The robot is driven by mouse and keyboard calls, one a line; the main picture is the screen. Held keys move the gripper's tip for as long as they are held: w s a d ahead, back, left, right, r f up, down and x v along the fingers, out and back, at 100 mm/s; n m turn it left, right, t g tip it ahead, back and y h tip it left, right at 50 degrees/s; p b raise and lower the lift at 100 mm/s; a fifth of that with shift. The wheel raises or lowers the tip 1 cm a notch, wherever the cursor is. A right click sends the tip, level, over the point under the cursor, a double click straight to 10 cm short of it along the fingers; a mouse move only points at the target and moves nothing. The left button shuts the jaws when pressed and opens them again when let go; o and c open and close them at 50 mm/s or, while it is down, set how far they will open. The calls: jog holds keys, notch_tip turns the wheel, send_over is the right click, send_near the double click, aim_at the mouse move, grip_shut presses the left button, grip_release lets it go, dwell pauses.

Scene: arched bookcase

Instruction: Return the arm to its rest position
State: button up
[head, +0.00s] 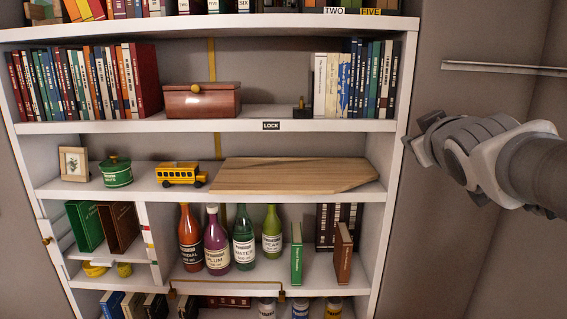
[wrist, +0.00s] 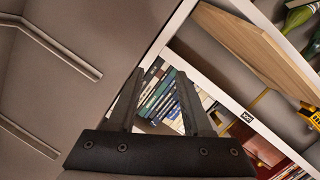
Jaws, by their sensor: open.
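My gripper (head: 423,139) is at the right in the head view, beside the bookcase's right upright and in front of the wall. In the wrist view, its two dark fingers (wrist: 157,98) stand apart with nothing held between them. Books on a shelf show in the gap behind them. My arm reaches in from the right edge of the head view. The bookcase (head: 398,150) stands to the left of the gripper.
A wooden board (head: 290,174) lies on the middle shelf, close to the right upright. A yellow bus (head: 180,173), a green pot (head: 117,172) and bottles (head: 216,243) stand further left. A metal rail (head: 505,68) is on the wall above my arm. The wall area below my arm is clear.

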jog(key=s+a+f+m+g+y, duration=0.1)
jog(key=s+a+f+g, duration=0.4)
jog(key=s+f, duration=0.6)
jog(key=s+a+f+m+g+y, duration=0.2)
jog(key=s+a+f+g, duration=0.3)
jog(key=s+f, duration=0.6)
jog(key=shift+s+m, duration=0.2)
jog(key=shift+m, duration=0.3)
